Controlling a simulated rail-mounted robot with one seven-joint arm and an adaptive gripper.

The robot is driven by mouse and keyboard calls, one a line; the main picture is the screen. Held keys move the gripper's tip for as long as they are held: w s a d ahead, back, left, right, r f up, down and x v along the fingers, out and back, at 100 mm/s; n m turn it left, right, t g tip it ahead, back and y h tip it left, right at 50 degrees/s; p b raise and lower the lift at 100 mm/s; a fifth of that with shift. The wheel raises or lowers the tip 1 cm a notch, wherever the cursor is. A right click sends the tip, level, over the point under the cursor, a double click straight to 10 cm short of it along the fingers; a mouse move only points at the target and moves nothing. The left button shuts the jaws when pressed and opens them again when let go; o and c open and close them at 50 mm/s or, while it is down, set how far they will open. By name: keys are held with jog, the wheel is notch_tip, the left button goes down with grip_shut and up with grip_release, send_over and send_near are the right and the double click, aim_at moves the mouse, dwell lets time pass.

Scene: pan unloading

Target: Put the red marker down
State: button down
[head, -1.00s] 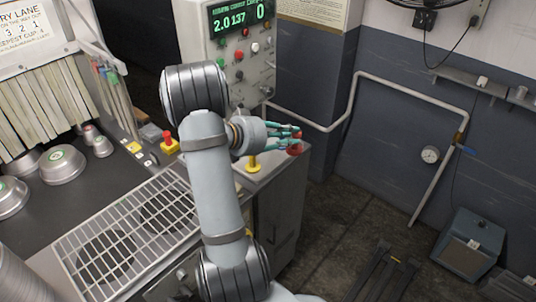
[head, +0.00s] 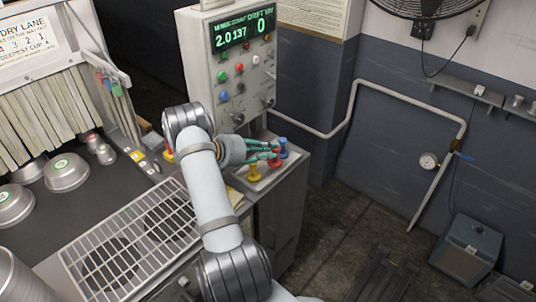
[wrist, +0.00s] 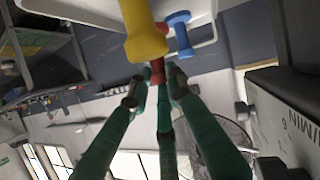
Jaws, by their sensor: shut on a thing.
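My gripper (head: 273,152) is over the small light tray (head: 262,184) on the corner of the cabinet, its green fingers closed around the red marker (head: 274,160). In the wrist view the red marker (wrist: 157,68) shows between my fingertips (wrist: 155,78), partly hidden by the fingers and the yellow marker. The yellow marker (head: 254,174) stands on the tray to the left of the red one; it fills the top middle of the wrist view (wrist: 147,40). The blue marker (head: 283,150) stands just behind and right of my fingers. I cannot tell whether the red marker touches the tray.
A grey control box (head: 237,70) with a lit display, buttons and levers rises behind the tray. A wire rack (head: 115,245) and metal weights (head: 66,172) lie to the left. The floor on the right is open, with a blue-grey box (head: 468,250).

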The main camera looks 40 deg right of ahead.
jog(key=shift+f, duration=1.25)
jog(key=c, duration=1.6)
grip_release()
jog(key=shift+o, duration=0.2)
jog(key=shift+f, duration=0.1)
jog(key=b+v, duration=0.3)
jog(key=v, duration=0.9)
